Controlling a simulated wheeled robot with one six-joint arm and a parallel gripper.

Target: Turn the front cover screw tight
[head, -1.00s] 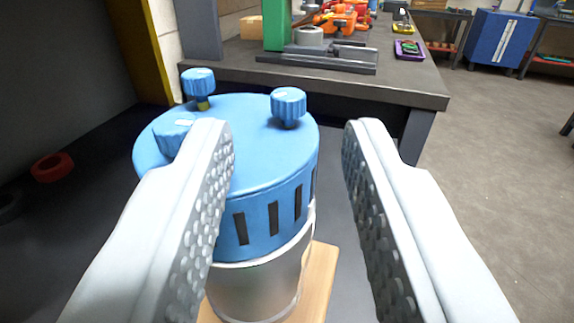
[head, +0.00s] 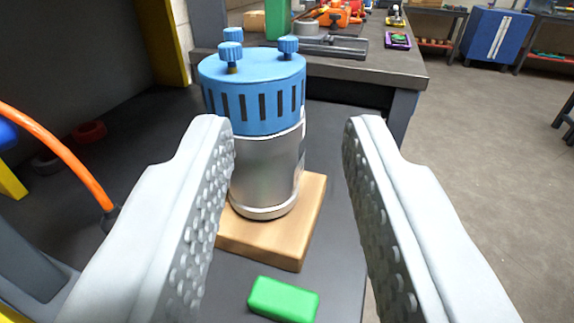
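A motor with a blue cover (head: 253,78) and a silver body (head: 268,168) stands upright on a wooden base. Three blue knobbed screws stand on the cover: a front one (head: 231,52), a back one (head: 232,34) partly behind it, and a right one (head: 288,46). A short stem with a yellowish bit shows under the front knob, so its head stands clear of the cover. My gripper (head: 290,122) is open and empty. Its fingers are on the near side of the motor, which shows between and behind them; the left finger overlaps the body's left edge.
The wooden base (head: 313,210) lies on a dark surface, with a green block (head: 284,299) in front. An orange cable (head: 60,150) runs at left. Behind stands a bench (head: 375,68) with tools and a purple tray (head: 398,40). Open floor lies at right.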

